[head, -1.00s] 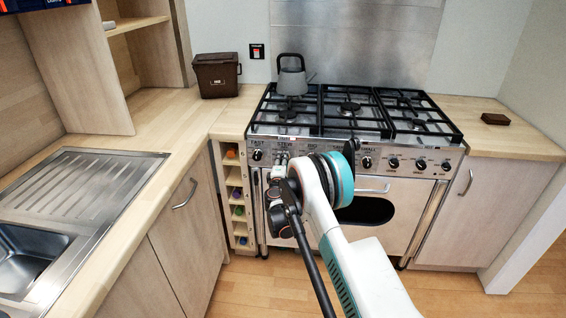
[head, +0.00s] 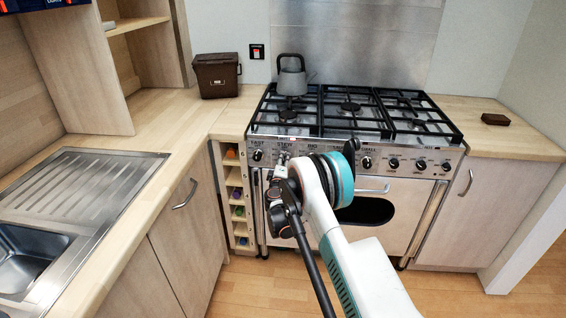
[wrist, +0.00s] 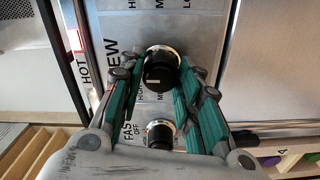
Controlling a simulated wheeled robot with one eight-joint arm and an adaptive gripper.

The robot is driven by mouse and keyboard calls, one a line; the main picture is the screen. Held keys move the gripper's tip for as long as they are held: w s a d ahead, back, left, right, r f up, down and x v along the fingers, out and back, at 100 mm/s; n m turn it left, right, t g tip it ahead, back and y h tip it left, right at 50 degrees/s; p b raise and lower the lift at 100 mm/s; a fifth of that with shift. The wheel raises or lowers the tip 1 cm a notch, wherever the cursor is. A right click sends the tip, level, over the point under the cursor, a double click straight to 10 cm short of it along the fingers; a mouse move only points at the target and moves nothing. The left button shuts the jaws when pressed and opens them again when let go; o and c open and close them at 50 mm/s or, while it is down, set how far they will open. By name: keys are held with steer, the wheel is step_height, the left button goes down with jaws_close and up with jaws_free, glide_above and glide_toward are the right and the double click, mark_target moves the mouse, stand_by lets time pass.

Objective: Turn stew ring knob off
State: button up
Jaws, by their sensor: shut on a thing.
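The stew knob (wrist: 161,70) is black with a silver rim and a pale mark on its face, on the steel control panel beside the word "STEW". My gripper (wrist: 158,78) has one teal-lined finger on each side of this knob and is shut on it in the wrist view. In the head view my gripper (head: 281,160) reaches the front panel of the range cooker (head: 310,140) under the "STEW" label, and my arm hides much of the knob there. The fast knob (wrist: 160,134) sits beside it, between the fingers' lower parts, and shows at the panel's left end (head: 257,155).
Several more knobs (head: 393,163) line the panel to the right. A grey kettle (head: 291,80) stands on the back left of the hob. A wooden rack (head: 236,197) stands left of the oven door. A sink (head: 30,258) is at the left.

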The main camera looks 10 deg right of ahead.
steer(key=o, duration=1)
steer(key=shift+o, duration=0.2)
steer(key=shift+s, duration=0.1)
steer(key=v, duration=1.2)
